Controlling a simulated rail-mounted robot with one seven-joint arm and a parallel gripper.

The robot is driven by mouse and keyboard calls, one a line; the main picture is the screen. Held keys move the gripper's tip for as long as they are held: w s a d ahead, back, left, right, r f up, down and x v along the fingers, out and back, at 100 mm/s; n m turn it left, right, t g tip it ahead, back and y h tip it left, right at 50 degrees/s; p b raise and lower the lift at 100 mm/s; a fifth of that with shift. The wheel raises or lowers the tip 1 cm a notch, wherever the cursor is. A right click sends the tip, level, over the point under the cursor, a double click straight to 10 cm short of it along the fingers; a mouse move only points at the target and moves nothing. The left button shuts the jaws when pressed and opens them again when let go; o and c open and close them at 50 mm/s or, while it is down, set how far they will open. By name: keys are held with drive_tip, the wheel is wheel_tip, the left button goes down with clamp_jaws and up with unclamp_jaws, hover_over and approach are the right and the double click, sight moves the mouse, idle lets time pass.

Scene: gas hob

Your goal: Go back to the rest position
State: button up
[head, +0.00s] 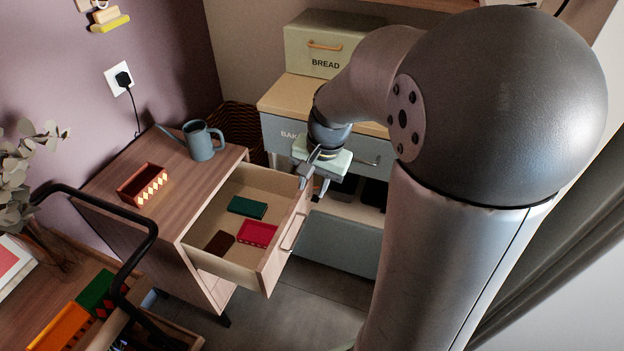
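My gripper (313,184) hangs beside the far right corner of the open drawer (268,183). Its two fingertips point down and show apart, with nothing seen between them. Whether a finger touches the drawer's edge I cannot tell from this angle. My arm comes in from the right and covers much of that side.
The drawer juts from a wooden cabinet (195,204) and holds a green box (247,207), a red box (257,233) and a dark brown piece (219,243). A grey watering can (202,141) and a patterned box (143,184) stand on top. A bread box (325,45) stands behind.

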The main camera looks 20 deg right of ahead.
drive_tip(key=s+a+r+n+p, duration=0.3)
drive_tip(key=s+r+n+p, duration=0.1)
drive_tip(key=s, duration=0.4)
drive_tip(key=s+a+r+n+g+h+p, duration=0.1)
drive_tip(key=s+a+r+n+p, duration=0.2)
drive_tip(key=s+r+p, duration=0.3)
drive_tip(key=shift+s+r+n+p, duration=0.4)
drive_tip(key=shift+s+r+n, duration=0.1)
drive_tip(key=shift+s+n, duration=0.45)
